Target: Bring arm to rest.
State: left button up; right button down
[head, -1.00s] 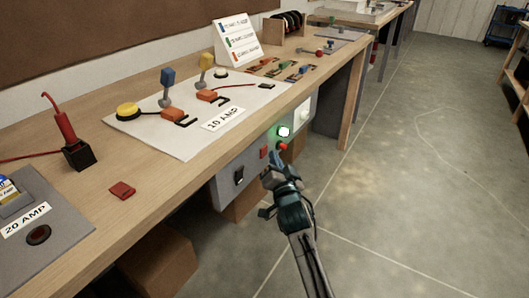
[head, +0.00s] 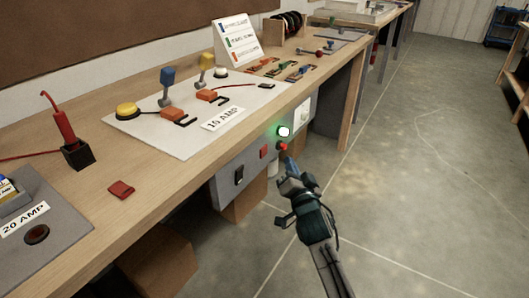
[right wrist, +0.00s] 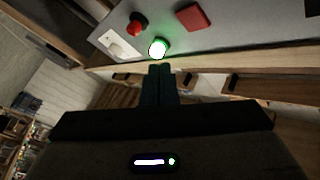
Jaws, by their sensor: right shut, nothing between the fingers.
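My right gripper (head: 288,160) is shut and empty. In the head view it is in front of the bench's front control panel (head: 225,188), just below a red round button (head: 283,147) and a glowing green-white light (head: 284,131). In the right wrist view its fingers (right wrist: 159,70) point toward the panel, with the lit light (right wrist: 158,47) just beyond their tips. I cannot tell the exact gap to the panel. My left gripper is not in view.
The wooden workbench (head: 150,205) runs along the left, carrying a white 10 AMP board (head: 180,145) and a grey 20 AMP unit (head: 60,240). Cardboard boxes (head: 160,262) stand beneath. Open concrete floor (head: 430,190) lies to the right.

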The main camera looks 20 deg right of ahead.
dwell(0.3)
